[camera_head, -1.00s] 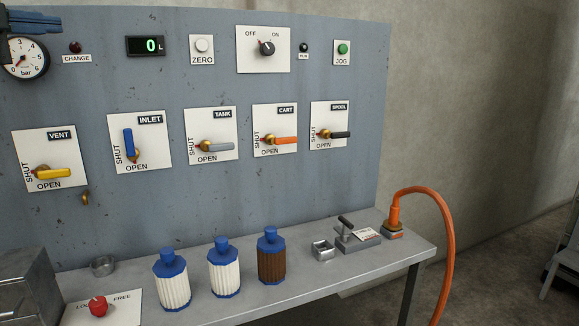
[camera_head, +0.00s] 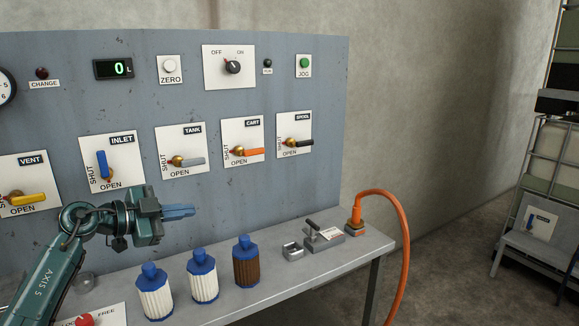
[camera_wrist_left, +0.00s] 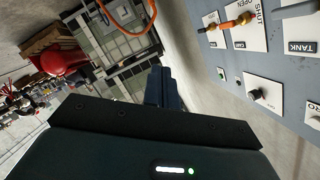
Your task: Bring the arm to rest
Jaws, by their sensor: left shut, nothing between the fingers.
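My left gripper (camera_head: 180,212) comes in from the left in the head view, in front of the panel below the INLET and TANK valves. Its blue fingers are shut with nothing between them and point right. In the left wrist view the shut fingers (camera_wrist_left: 163,88) also show, with open air beyond them. The gripper is above the bench and the filter cartridges and appears to touch nothing. My right gripper is not in view.
The grey panel (camera_head: 230,105) carries valve handles and switches. On the bench (camera_head: 335,262) stand two white cartridges (camera_head: 203,285), a brown one (camera_head: 246,268) and a small lever block (camera_head: 323,238). An orange hose (camera_head: 402,230) hangs at the right end. Free floor lies further right.

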